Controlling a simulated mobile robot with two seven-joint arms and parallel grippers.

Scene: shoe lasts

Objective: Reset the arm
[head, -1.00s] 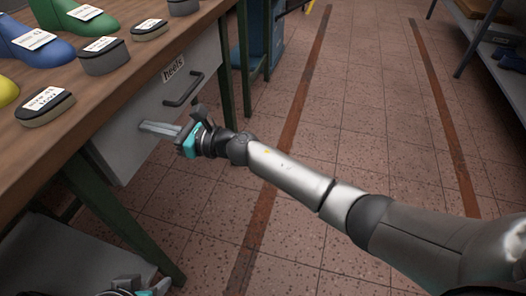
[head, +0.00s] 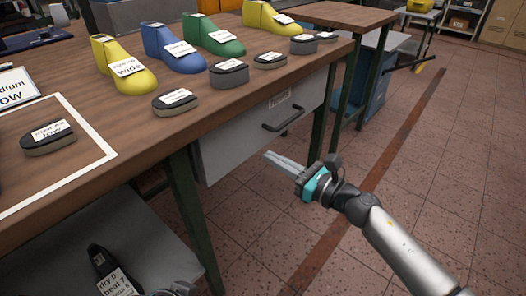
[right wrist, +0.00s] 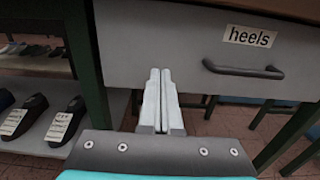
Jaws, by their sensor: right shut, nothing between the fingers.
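My right gripper (head: 268,157) is shut and empty. Its arm comes in from the lower right in the head view, and its fingers point at the grey drawer front (head: 235,142) under the wooden table. In the right wrist view the two fingers (right wrist: 160,78) lie together, left of the dark handle (right wrist: 243,70) and its "heels" label (right wrist: 249,37). The fingers do not grip the handle.
On the table (head: 130,130) stand yellow (head: 128,75), blue (head: 178,52) and green (head: 222,40) shoe lasts with several dark heel pieces. A lower shelf (head: 150,235) holds a dark labelled shoe piece (head: 112,272). Open tiled floor lies to the right.

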